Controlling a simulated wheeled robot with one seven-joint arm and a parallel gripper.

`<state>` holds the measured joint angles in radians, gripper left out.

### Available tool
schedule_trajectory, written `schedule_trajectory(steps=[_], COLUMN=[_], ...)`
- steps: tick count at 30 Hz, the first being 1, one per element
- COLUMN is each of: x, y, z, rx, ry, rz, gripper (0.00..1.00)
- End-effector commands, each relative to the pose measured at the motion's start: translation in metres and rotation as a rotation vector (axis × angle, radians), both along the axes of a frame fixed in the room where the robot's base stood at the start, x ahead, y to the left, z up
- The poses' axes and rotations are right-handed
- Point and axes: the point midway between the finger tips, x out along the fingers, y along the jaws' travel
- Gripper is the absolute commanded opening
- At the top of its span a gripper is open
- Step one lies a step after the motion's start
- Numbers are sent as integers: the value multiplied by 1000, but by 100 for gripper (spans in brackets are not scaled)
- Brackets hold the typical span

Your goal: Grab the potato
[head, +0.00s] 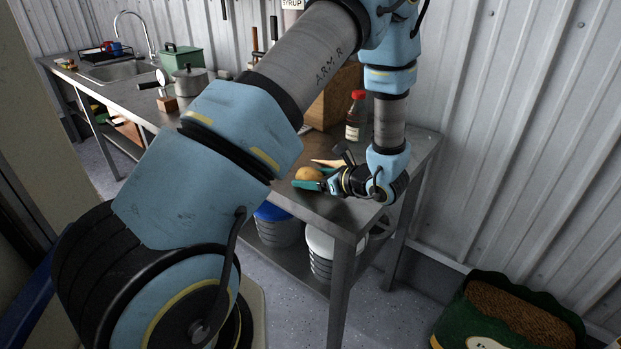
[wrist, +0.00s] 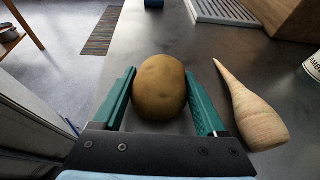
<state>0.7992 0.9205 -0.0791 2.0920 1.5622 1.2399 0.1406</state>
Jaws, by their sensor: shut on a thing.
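The potato (wrist: 160,87) is brown and rounded and sits between the two green fingers of my gripper (wrist: 161,100) in the wrist view. The fingers are shut on it from both sides. In the head view the potato (head: 308,174) shows at the near edge of the metal counter, with my gripper (head: 312,182) at it. The wrist view does not clearly show whether the potato is lifted off the counter.
A bottle with a red cap (head: 355,115) and a wooden box (head: 335,98) stand behind on the counter (head: 425,148). The counter's edge is just left of my gripper in the wrist view.

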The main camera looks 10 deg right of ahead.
Motion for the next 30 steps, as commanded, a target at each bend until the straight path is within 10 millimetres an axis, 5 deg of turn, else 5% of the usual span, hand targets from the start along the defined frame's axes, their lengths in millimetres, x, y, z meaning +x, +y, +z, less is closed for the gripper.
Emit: schedule_trajectory(steps=[9,20,30], x=[0,0,0], y=[0,0,-1], z=[0,4,43], rx=[0,0,-5], ry=[0,-2,-4], rz=[0,-1,0], gripper=[13,13,13])
